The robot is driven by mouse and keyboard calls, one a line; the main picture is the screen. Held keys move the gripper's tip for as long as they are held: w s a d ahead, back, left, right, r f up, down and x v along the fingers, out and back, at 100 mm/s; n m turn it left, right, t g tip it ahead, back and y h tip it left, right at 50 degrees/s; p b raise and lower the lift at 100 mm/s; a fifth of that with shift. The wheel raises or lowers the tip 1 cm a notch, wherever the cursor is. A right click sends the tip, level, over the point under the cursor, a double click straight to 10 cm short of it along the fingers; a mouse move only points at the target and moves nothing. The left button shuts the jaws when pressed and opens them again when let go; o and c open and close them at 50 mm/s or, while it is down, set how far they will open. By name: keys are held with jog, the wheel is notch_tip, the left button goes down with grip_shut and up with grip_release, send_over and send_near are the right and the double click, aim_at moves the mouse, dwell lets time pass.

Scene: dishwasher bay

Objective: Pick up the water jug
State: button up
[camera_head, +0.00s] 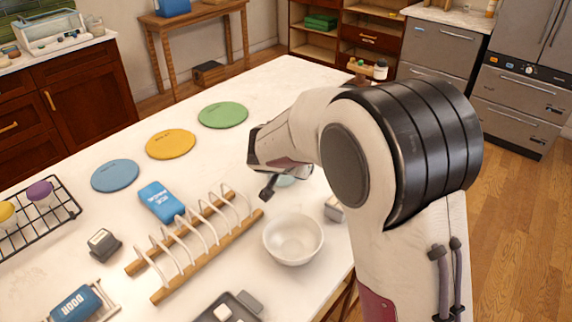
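I cannot make out a water jug for certain. A pale teal, glassy-looking thing (287,180) shows partly behind and below my wrist; most of it is hidden, so I cannot tell what it is. My gripper (269,187) is just left of it over the white counter. Only one dark fingertip shows clearly, pointing down. The arm hides the rest of the gripper, so I cannot tell whether it is open or holds anything.
A white bowl (293,239) and a wooden plate rack (208,245) stand in front of my gripper. Blue (115,175), yellow (171,144) and green (223,115) discs lie to the left. A blue packet (161,201) lies by the rack. Small bottles (380,70) stand at the far edge.

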jog(key=shift+x, duration=2.35)
jog(key=shift+s+d, duration=0.1)
jog(key=shift+s, duration=0.05)
grip_shut()
